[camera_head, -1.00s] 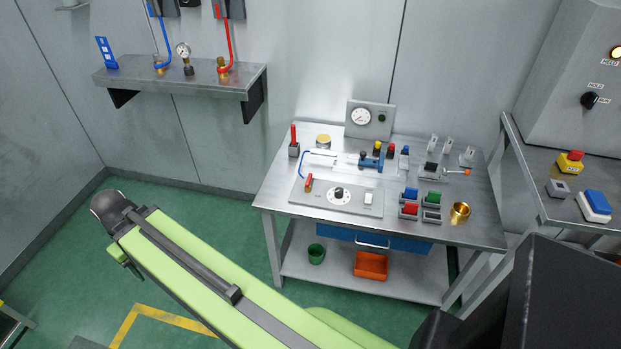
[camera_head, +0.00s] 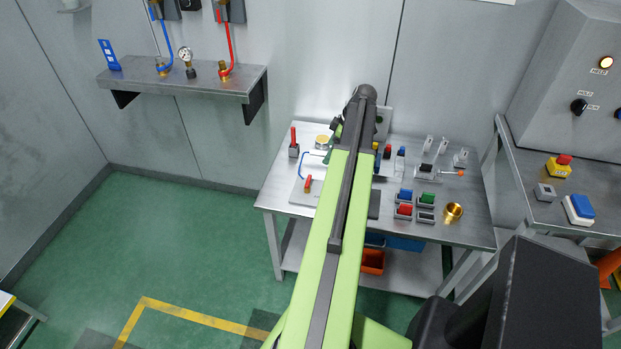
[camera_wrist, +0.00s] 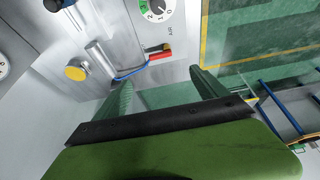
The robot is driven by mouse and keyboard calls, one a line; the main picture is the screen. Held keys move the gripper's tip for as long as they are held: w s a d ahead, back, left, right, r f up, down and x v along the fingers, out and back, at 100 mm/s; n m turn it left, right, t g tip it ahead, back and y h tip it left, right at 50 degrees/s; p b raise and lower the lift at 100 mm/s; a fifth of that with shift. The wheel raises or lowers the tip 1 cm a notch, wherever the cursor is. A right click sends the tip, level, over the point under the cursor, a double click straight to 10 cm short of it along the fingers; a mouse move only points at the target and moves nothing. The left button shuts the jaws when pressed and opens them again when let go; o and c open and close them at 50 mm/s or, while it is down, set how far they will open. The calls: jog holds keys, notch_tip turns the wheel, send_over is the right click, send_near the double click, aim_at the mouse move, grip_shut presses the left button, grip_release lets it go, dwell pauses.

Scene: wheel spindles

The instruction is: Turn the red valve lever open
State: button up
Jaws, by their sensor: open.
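A small red valve lever (camera_head: 308,184) stands on the light panel on the workbench, just left of my arm. In the wrist view the red lever (camera_wrist: 160,56) lies near the panel's edge, beside a blue hose and a printed dial. My gripper (camera_wrist: 162,88) is open and empty, with its two green fingers spread apart. The lever appears beyond the fingertips, between them across the picture and clear of both. In the head view my gripper is mostly hidden by my arm.
A separate upright red handle (camera_head: 293,138) stands at the bench's back left. A yellow-capped cylinder (camera_wrist: 76,73) and the dial (camera_wrist: 154,9) sit near the lever in the wrist view. Several coloured bins and a brass cup (camera_head: 453,211) occupy the bench's right side.

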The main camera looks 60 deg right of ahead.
aim_at(310, 180)
jog(key=b+x, duration=1.6)
jog(key=x, duration=0.1)
jog(key=shift+a+f, duration=0.1)
jog(key=shift+f, duration=0.25)
jog(key=shift+r, duration=0.1)
